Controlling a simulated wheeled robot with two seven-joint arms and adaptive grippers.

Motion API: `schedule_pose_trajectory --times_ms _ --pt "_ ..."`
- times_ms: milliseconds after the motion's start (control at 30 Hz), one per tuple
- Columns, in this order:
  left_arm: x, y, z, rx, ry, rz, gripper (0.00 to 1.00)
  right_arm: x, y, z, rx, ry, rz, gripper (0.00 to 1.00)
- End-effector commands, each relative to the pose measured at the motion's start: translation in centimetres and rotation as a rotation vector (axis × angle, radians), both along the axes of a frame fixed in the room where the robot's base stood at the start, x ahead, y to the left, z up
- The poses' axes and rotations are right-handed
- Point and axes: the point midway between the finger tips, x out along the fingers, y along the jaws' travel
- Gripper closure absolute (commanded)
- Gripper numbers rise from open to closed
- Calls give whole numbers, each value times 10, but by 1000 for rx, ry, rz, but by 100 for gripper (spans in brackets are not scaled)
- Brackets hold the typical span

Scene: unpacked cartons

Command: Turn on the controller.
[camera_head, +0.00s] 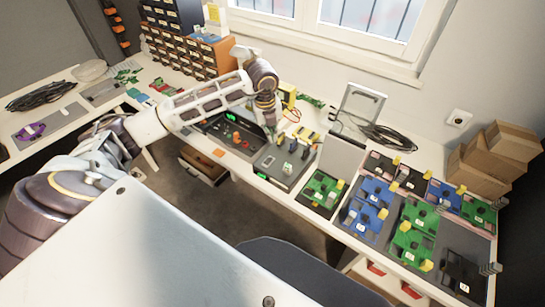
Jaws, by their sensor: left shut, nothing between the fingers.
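My left arm reaches in from the left across the bench. Its gripper (269,122) points down over the bench, at the back edge of a dark panel (232,136) with orange and red knobs. The gripper is shut and empty; its fingertips are small, and I cannot tell whether they touch anything. To the right of the panel sits a grey box (284,162) with a small display, several upright switches and a green-lit front corner. I cannot tell which of these two is the controller. My right gripper is not in view.
Green and blue circuit boards (367,204) lie on mats to the right. Cardboard boxes (492,158) stand at the far right. Orange drawer cabinets (190,50) stand at the back left.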

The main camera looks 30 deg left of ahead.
Motion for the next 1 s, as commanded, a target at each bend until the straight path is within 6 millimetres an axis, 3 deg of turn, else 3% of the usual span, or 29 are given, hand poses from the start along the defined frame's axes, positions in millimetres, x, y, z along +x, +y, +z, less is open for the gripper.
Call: schedule_pose_trajectory --times_ms 600,1000 --pt "-3 3 0 -49 21 498 100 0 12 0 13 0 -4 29" --pt "-3 3 0 -67 23 632 100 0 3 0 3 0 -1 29"
